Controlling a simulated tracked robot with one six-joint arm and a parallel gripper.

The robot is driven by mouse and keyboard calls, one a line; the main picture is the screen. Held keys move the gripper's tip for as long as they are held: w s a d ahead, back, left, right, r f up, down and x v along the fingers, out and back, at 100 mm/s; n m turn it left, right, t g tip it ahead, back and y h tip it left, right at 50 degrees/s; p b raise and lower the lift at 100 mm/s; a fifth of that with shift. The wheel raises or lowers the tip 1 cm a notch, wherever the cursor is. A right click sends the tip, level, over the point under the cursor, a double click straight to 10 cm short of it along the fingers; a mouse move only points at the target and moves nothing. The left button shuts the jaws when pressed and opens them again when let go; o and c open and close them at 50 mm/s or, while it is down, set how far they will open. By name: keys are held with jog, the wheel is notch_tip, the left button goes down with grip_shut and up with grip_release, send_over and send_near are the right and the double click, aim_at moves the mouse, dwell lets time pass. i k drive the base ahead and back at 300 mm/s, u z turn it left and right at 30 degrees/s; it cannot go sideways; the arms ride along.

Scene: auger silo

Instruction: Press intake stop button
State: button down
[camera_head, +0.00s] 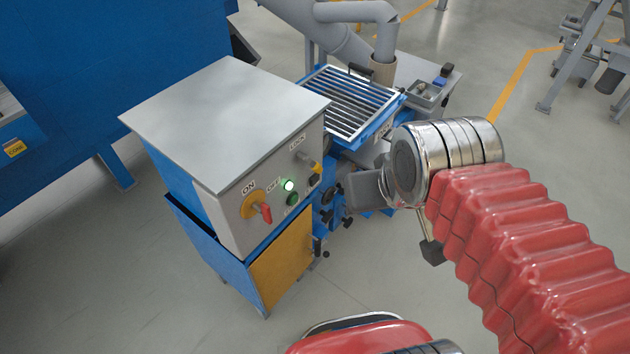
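The control box (222,160) has a grey top and a panel facing front right. On the panel are a red rotary handle on a yellow plate (259,204) marked ON and OFF, a lit green lamp (289,185), a green button (292,199) and a small dark button (314,180). I cannot read which button is the intake stop. A yellow-tipped lock switch (314,165) sits above them. My gripper (368,190) is to the right of the panel, apart from it in the picture. The wrist partly hides it, and its fingers do not show clearly. I see nothing held.
A blue grated hopper (350,100) stands behind the box, with a grey pipe (383,40) above it. Black knobs (328,215) stick out beside the panel. A grey tray (428,93) is at the back. The floor in front is clear.

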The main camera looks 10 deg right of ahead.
aim_at(315, 178)
jog(key=u, duration=3.3)
jog(key=k, duration=0.8)
jog(key=u, duration=0.1)
